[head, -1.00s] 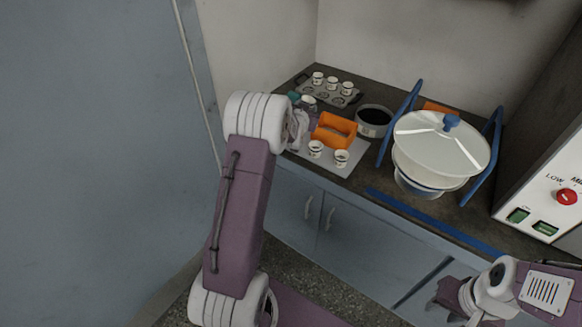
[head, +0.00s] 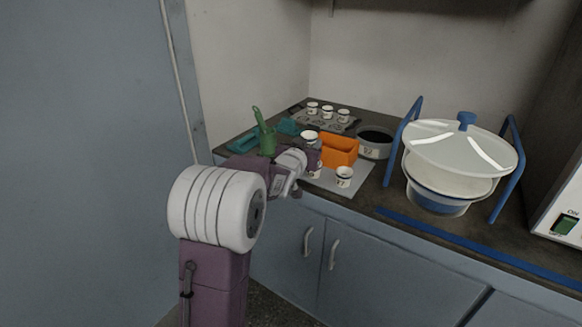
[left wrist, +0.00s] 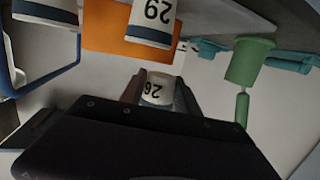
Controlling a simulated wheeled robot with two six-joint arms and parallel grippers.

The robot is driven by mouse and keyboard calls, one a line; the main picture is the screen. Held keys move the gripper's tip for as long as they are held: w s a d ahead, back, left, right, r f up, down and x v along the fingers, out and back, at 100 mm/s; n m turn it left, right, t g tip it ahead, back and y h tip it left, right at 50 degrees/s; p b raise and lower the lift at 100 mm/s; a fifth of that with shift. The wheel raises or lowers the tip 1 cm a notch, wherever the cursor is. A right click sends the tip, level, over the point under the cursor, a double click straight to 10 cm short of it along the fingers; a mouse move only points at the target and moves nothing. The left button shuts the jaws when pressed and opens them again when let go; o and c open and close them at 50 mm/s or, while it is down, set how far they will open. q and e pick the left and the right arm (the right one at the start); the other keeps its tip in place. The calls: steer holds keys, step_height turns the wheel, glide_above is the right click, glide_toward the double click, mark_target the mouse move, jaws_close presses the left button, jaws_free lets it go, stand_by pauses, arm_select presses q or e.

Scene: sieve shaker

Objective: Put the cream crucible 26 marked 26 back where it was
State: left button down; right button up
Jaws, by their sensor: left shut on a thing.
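My left gripper (left wrist: 158,92) is shut on the cream crucible 26 (left wrist: 157,90), whose number shows upside down in the left wrist view. In the head view the left gripper (head: 306,160) is by the orange holder, and a white cup by it (head: 310,136) seems to be the held crucible. Crucible 29 (left wrist: 152,20) is close by in the left wrist view. My right gripper is out of view.
The orange holder (head: 340,150) stands just right of the left gripper. A dark-filled round pan (head: 375,142) and the lidded sieve stack (head: 460,150) between blue rails are further right.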

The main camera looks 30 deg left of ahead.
arm_select(q)
steer(key=a+f, duration=0.1)
steer(key=a, duration=0.1)
steer(key=a+f, duration=0.1)
steer(key=a, duration=0.1)
steer(key=a+f, duration=0.1)
steer(key=a, duration=0.1)
steer(key=shift+s+f+b, duration=0.1)
steer(key=shift+f+b, duration=0.15)
steer(key=shift+b, duration=0.05)
steer(key=shift+d+f+b, duration=0.1)
steer(key=shift+f+b, duration=1)
steer(key=shift+f, duration=0.9)
steer(key=shift+f, duration=0.3)
steer(key=c, duration=0.9)
jaws_free()
steer(key=shift+s, duration=0.1)
